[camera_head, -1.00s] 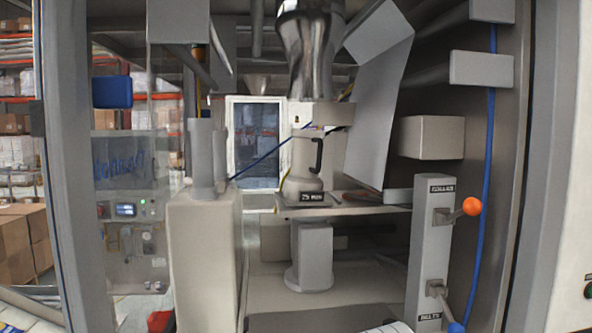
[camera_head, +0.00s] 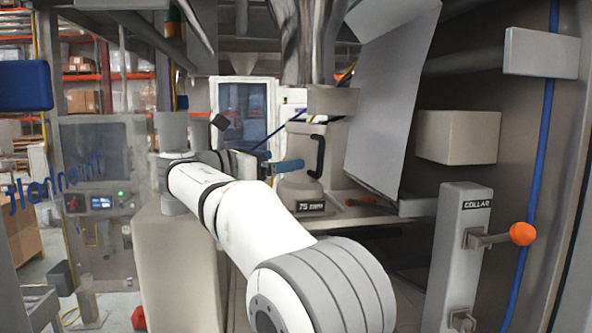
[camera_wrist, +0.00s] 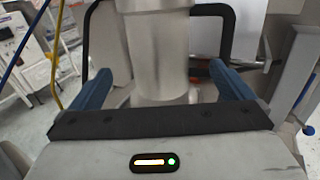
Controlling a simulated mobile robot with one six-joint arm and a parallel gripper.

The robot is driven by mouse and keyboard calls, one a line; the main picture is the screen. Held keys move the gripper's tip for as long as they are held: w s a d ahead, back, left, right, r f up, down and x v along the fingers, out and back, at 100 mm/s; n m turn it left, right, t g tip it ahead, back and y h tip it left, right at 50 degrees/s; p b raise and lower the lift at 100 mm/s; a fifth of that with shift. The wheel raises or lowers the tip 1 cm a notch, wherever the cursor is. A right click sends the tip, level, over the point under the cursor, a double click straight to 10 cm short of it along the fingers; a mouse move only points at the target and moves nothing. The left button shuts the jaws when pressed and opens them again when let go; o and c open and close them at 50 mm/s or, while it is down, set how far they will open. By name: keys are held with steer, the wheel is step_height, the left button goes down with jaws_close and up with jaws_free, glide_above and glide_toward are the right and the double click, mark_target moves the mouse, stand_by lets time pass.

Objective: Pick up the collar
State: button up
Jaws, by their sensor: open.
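The collar (camera_head: 305,150), as I take it, is a pale grey round piece with a black handle, standing below the shiny metal spout. In the wrist view the collar (camera_wrist: 158,65) shows as a pale cylinder with a black handle bar at each side. My gripper (camera_head: 276,162) is at its left in the head view, blue fingers towards it. In the wrist view my gripper (camera_wrist: 161,72) is open, one blue finger on each side of the cylinder, with gaps showing. Nothing is gripped. My arm hides part of the shelf and the collar's lower left.
A post labelled COLLAR (camera_head: 461,250) with an orange-knobbed lever (camera_head: 521,234) stands at right. A tilted grey panel (camera_head: 390,100) and a beige box (camera_head: 458,137) lie right of the collar. A blue cable (camera_head: 540,150) hangs farther right. A yellow hose (camera_wrist: 54,50) runs at left.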

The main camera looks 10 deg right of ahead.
mark_target(302, 155)
steer(key=shift+d+r, duration=0.25)
steer(key=shift+d, duration=0.05)
steer(key=p+x, duration=0.1)
steer(key=x, duration=0.4)
steer(key=p+x, duration=0.1)
steer(key=x, duration=0.1)
steer(key=shift+w+d+f+p, duration=0.1)
steer(key=shift+w+f+p, duration=0.1)
steer(key=shift+f+p, duration=0.1)
steer(key=c, duration=1.2)
steer(key=shift+c, duration=1.4)
steer(key=shift+r, duration=0.1)
steer(key=shift+r, duration=0.1)
